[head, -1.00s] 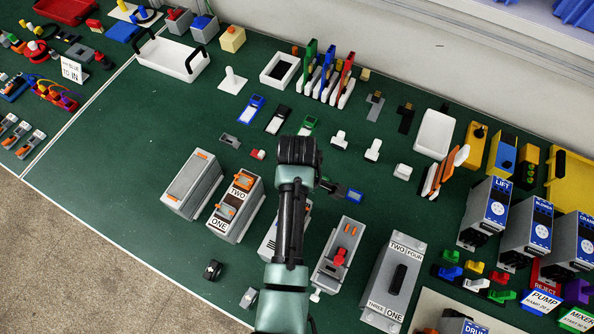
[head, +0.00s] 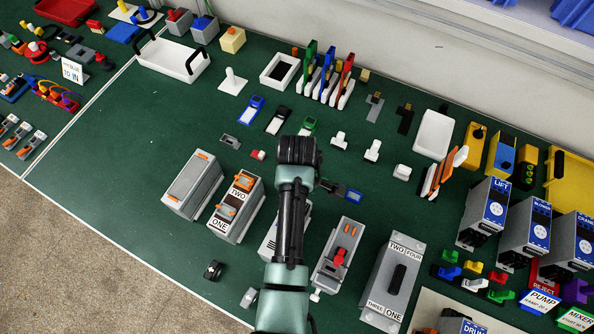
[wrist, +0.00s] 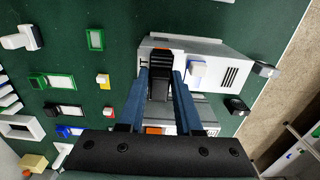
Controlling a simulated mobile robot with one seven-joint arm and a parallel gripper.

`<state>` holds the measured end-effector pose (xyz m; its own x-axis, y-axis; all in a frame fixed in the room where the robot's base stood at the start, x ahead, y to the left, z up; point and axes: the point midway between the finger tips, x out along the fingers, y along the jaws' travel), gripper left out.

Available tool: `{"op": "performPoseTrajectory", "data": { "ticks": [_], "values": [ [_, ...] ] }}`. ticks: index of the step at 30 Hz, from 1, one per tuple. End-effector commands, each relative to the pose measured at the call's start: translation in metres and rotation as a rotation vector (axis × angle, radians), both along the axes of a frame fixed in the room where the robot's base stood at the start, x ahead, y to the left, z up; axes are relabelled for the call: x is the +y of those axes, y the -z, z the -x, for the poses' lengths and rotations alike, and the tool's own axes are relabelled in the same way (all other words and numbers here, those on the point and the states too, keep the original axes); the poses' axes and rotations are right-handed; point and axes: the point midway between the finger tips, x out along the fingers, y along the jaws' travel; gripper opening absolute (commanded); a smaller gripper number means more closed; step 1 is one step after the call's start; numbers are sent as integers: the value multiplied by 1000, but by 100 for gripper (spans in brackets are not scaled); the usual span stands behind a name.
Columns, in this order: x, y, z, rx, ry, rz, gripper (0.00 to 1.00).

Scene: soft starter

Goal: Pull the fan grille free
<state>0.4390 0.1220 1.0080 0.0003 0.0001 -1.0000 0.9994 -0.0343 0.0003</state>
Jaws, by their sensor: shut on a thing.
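The soft starter, a pale grey box, stands partly behind my arm in the head view (head: 268,240). It shows from above in the wrist view (wrist: 215,68), with dark vent slots and a white-and-blue piece on it. The fan grille (wrist: 161,62) looks like a black ribbed piece at the box's end, beside a small orange part. My gripper (wrist: 161,74) is shut on it, with one blue finger on each side. I cannot tell whether the grille is still seated or clear of the box. In the head view the fingertips and grille are hidden under my wrist.
Similar grey boxes stand close on both sides: one labelled TWO and ONE (head: 236,207) at left, one with a red knob (head: 338,258) at right. Small frames and white pieces lie behind. The green table at far left (head: 110,150) is clear.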

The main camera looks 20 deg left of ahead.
Motion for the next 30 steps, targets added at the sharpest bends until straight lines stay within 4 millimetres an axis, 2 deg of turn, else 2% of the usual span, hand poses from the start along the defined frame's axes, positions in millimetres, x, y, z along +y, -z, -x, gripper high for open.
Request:
{"op": "performPoseTrajectory", "data": {
  "ticks": [30],
  "values": [
    [0,-12,0,0,0,0,0]
  ]
}}
